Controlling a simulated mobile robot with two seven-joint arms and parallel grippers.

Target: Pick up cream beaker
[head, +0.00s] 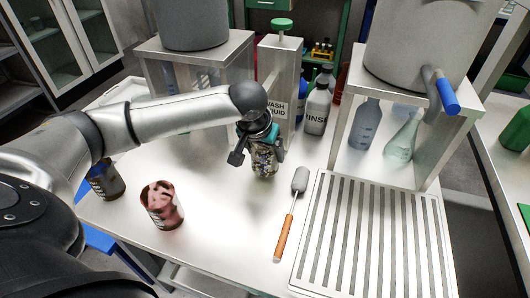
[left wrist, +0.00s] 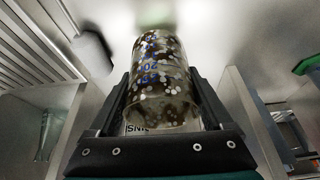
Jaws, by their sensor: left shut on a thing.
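The cream beaker (head: 263,162) is clear glass with cream and dark spots, near the middle of the steel table. My left gripper (head: 260,148) is shut on it, one finger on each side. In the left wrist view the beaker (left wrist: 162,85) shows between the two black fingers (left wrist: 162,112), with blue markings on its wall. It looks roughly upright in the head view; I cannot tell whether its base touches the table. My right gripper is not in view.
A red-stained beaker (head: 162,206) and a dark-stained beaker (head: 105,181) stand to the left. A brush with an orange handle (head: 284,237) lies right of the held beaker, beside a slatted drying rack (head: 370,245). A wash-liquid post (head: 280,85) and a rinse bottle (head: 317,108) stand behind.

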